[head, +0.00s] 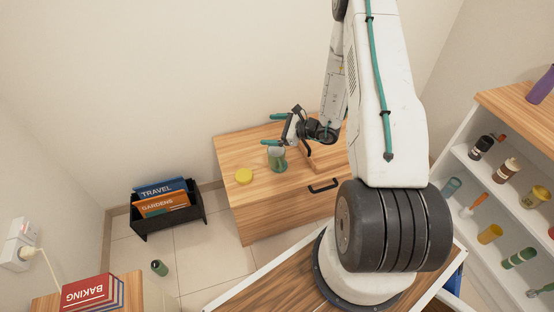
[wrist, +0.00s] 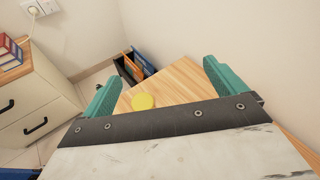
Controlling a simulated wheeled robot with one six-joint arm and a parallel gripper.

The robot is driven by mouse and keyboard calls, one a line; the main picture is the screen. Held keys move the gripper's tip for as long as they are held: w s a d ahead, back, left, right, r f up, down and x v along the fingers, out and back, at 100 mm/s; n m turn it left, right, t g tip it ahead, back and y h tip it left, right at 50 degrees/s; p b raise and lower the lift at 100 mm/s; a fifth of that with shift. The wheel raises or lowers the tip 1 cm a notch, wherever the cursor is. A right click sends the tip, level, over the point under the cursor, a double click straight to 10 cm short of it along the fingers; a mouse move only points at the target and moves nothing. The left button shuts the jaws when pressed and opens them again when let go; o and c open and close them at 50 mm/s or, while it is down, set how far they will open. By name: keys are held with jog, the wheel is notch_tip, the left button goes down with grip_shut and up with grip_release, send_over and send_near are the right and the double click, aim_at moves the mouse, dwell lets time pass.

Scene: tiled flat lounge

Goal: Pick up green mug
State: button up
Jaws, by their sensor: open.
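The green mug (head: 278,161) stands upright on the wooden top of a low cabinet (head: 240,205) in the head view. A handle on it cannot be made out. My gripper (head: 267,129) is open, its two teal fingers pointing left, and appears just behind or above the mug in the picture. Nothing is between the fingers. In the wrist view, the open fingers (wrist: 158,88) frame the cabinet top, and the mug does not show there.
A yellow round item (head: 244,176) lies left of the mug; it also shows in the wrist view (wrist: 143,101). A brown wooden item (head: 310,158) is right of the mug. A black book bin (head: 168,215) and a dark green cylinder (head: 159,268) are on the floor. A filled shelf (head: 470,165) stands right.

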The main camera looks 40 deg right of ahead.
aim_at(270, 151)
jog(key=s+d+f+m+t+h, duration=0.1)
jog(key=s+d+f+m+h, duration=0.15)
jog(key=f, duration=0.45)
jog(key=s+d+f+m+h, duration=0.2)
jog(key=d+f+m, duration=0.15)
jog(key=f, duration=0.35)
jog(key=shift+h, duration=0.25)
jog(key=x, duration=0.7)
jog(key=shift+w+a+f, duration=0.25)
jog(key=shift+w+a, duration=0.05)
jog(key=shift+a, duration=0.05)
jog(key=c, duration=1.3)
